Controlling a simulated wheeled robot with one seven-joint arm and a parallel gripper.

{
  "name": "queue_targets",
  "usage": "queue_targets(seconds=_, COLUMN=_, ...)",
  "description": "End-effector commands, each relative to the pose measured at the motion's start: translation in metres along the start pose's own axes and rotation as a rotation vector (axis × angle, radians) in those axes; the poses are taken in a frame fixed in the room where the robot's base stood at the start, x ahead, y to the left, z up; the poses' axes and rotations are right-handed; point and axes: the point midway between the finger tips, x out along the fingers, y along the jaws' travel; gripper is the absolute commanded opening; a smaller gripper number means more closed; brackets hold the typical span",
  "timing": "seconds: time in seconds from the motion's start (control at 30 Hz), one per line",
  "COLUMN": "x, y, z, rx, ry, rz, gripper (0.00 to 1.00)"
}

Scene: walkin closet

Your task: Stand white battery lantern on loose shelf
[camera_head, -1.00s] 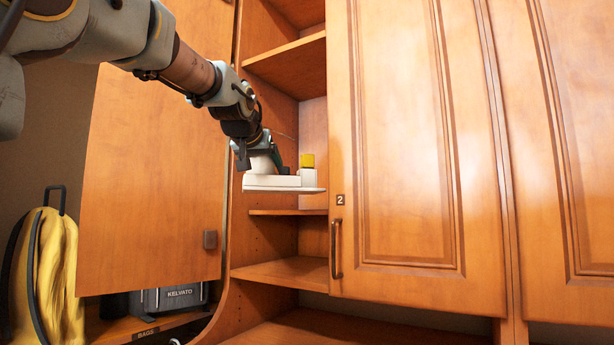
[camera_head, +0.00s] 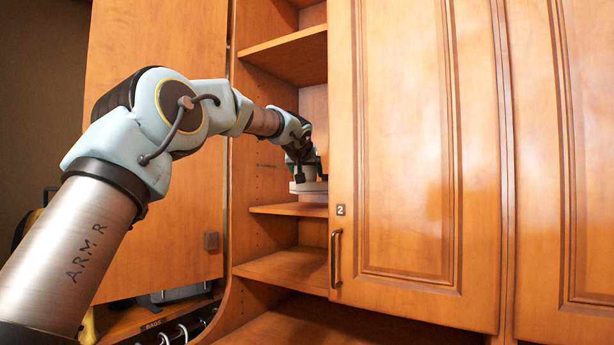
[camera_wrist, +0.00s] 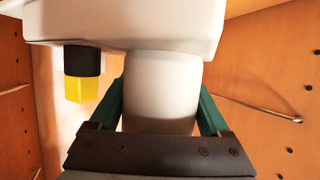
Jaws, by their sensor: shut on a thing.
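The white battery lantern (camera_head: 312,187) is inside the open cabinet, just above a small wooden shelf board (camera_head: 285,209), which looks like the loose shelf. I cannot tell whether its flat base touches the board. My gripper (camera_head: 303,172) is shut on it. In the wrist view, the green fingers of my gripper (camera_wrist: 162,100) sit on both sides of the lantern's white round body (camera_wrist: 160,85). Its wide white part and a yellow block on a black collar show there too. The cabinet door hides the lantern's right side in the head view.
The closed door marked 2 (camera_head: 410,150) borders the opening on the right. An open door panel (camera_head: 160,150) stands on the left. A fixed shelf (camera_head: 290,55) is above and another shelf (camera_head: 290,268) is below. A thin rod (camera_wrist: 258,110) shows at the side wall in the wrist view.

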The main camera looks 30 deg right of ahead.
Motion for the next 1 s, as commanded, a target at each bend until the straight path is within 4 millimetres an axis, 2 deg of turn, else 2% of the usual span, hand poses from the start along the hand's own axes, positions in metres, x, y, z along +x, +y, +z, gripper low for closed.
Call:
queue_targets(seconds=0.07, x=0.002, y=0.0, z=0.002, rx=0.0, ry=0.003, rz=0.0, gripper=0.0)
queue_targets(seconds=0.3, x=0.013, y=0.0, z=0.03, rx=-0.001, ry=0.003, rz=0.001, gripper=0.0)
queue_targets(seconds=0.7, x=0.015, y=0.0, z=0.034, rx=-0.001, ry=0.004, rz=0.001, gripper=0.0)
queue_targets(seconds=0.73, x=0.015, y=0.0, z=0.035, rx=-0.001, ry=0.0, rz=0.0, gripper=0.82)
queue_targets(seconds=0.9, x=0.015, y=0.0, z=0.035, rx=0.0, ry=0.0, rz=0.0, gripper=1.0)
queue_targets(seconds=1.0, x=0.015, y=0.0, z=0.035, rx=0.0, ry=0.0, rz=0.0, gripper=1.0)
